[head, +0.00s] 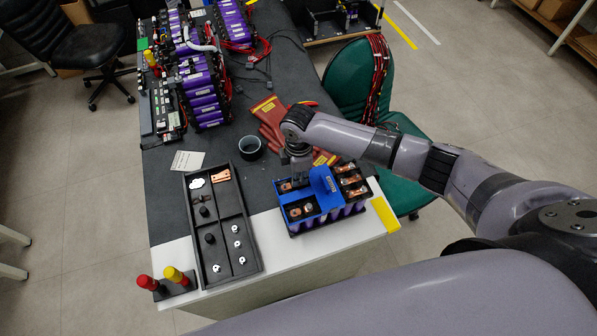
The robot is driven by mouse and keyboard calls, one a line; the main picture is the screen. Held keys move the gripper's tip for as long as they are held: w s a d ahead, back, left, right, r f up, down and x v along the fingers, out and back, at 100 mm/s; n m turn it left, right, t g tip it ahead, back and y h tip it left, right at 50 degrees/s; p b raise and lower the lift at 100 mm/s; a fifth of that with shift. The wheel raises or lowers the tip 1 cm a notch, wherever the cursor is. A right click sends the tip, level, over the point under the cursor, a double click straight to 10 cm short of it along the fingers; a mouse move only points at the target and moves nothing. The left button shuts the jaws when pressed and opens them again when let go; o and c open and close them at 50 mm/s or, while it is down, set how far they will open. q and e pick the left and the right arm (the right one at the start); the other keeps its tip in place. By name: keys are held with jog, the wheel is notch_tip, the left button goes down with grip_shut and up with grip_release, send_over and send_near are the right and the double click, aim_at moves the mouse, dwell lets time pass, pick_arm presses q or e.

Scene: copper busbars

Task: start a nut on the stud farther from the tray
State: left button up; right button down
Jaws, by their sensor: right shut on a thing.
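The blue-topped battery module (322,186) stands near the table's front right corner. Copper busbars (349,180) show in its open bays, with small studs too small to make out clearly. The black compartment tray (222,222) lies to its left, holding several small light and dark parts and a copper piece (221,175). My right gripper (299,177) points down at the module's far left bay, close above or inside it; I cannot tell which. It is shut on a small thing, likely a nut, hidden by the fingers. My left gripper is out of view.
Red gloves (268,118) and a black cup (252,148) lie behind the module. A white card (187,160) is behind the tray. Red and yellow-handled tools (172,277) stand at the front left. Purple battery packs (207,93) fill the far left. A green chair (355,75) is at the right.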

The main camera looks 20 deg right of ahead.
jog(key=shift+s+f, duration=0.15)
jog(key=shift+m+p, duration=0.95)
jog(key=shift+m, duration=0.45)
jog(key=shift+s+f+m, duration=0.1)
jog(key=shift+f+m, duration=0.1)
jog(key=shift+m, duration=0.6)
jog(key=c, duration=2.1)
grip_release()
jog(key=shift+m, duration=0.6)
jog(key=o, duration=0.6)
jog(key=shift+r, duration=0.1)
jog(key=shift+w+r, duration=0.15)
jog(key=shift+r, duration=1.4)
jog(key=shift+w+r, duration=0.1)
jog(key=shift+r, duration=1.45)
